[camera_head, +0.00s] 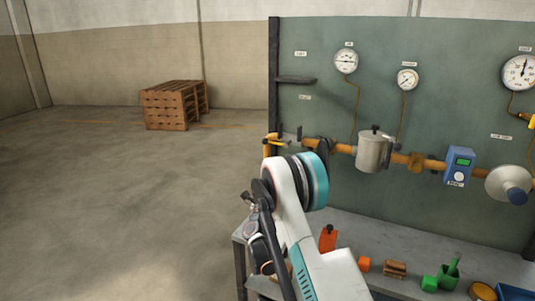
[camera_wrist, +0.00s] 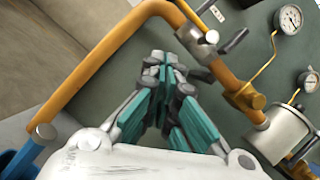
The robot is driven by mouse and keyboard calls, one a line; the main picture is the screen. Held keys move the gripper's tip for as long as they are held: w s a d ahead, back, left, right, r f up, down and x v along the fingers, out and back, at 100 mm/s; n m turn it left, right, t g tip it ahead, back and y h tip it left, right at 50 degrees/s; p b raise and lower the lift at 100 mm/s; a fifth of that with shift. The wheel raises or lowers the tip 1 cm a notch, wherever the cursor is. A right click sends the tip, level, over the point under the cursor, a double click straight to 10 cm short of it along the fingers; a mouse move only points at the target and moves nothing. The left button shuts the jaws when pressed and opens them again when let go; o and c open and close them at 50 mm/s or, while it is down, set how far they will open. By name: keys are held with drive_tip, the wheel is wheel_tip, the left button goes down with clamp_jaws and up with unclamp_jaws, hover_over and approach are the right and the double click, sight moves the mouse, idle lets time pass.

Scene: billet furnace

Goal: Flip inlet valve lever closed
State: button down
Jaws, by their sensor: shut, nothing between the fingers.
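The inlet valve (camera_wrist: 197,37) is a grey body on the orange pipe (camera_wrist: 172,12), just past the pipe's bend in the wrist view. Dark handles (camera_wrist: 235,42) stick out beside it; I cannot tell for certain which is its lever. In the head view my wrist hides part of the pipe.
A grey canister (camera_head: 371,152), gauges (camera_head: 346,61) and a blue meter (camera_head: 459,164) are along the green panel (camera_head: 440,105). Below, the workbench (camera_head: 345,225) holds an orange bottle (camera_head: 328,238) and small parts. Wooden pallets (camera_head: 170,107) stand far left; the floor between is clear.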

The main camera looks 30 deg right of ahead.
sight(274, 143)
drive_tip(key=w+d+r+b, duration=0.3)
drive_tip(key=w+r, duration=0.3)
drive_tip(key=w, duration=0.2)
drive_tip(key=shift+w+d+r, duration=0.35)
drive_tip(key=shift+d+r, duration=0.05)
drive_tip(key=shift+d, duration=0.1)
